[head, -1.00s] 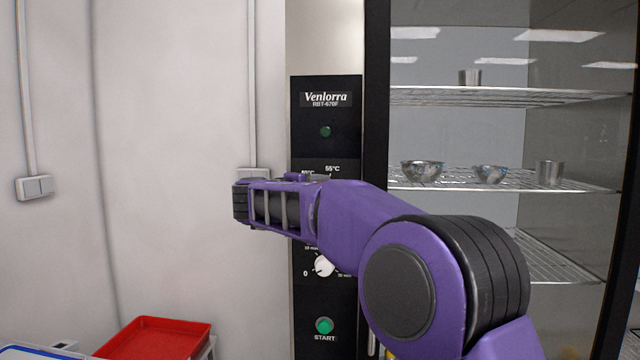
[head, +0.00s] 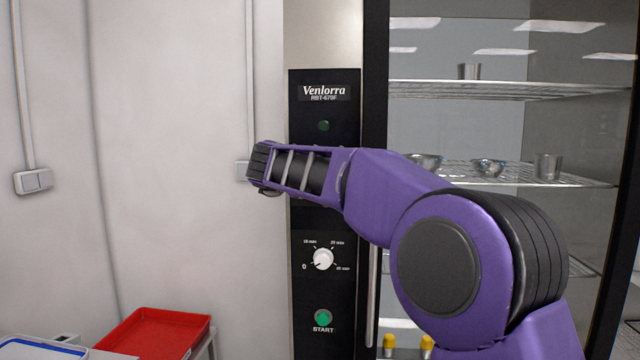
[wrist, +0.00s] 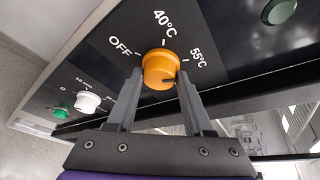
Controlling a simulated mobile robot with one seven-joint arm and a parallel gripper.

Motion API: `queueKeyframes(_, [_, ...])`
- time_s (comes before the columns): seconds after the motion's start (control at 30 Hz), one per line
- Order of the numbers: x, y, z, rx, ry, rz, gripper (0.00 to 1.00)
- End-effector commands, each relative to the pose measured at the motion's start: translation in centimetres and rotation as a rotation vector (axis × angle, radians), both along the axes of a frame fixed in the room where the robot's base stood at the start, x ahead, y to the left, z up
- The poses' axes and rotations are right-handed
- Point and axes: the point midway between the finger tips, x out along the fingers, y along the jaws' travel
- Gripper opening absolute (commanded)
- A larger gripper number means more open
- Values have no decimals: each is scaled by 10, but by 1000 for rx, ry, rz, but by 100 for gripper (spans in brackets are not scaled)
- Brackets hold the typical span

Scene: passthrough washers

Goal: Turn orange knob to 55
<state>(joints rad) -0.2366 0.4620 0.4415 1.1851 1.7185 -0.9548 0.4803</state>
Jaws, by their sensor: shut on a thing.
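The orange knob (wrist: 160,66) is on the black control panel (wrist: 230,45) in the wrist view. Around it are the labels OFF, 40°C and 55°C. A dark mark shows on its lower right side, on the 55°C side; I cannot tell exactly where it points. My gripper (wrist: 159,76) is shut on the knob, one grey finger on each side of it. In the head view my purple arm hides the knob and the fingers. The panel (head: 323,225) shows above and below the arm.
A white timer knob (head: 323,259) and a green START button (head: 323,318) are below on the panel. A glass cabinet with wire shelves (head: 520,94) holding metal bowls is at the right. A red tray (head: 150,335) is at the lower left.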

Motion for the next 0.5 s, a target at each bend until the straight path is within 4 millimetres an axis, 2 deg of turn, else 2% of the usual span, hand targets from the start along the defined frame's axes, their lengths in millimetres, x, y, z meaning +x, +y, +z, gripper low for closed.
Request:
queueKeyframes(0.47, [1,-1,3,11,-7,3,0])
queueKeyframes(0.5, [1,-1,3,11,-7,3,57])
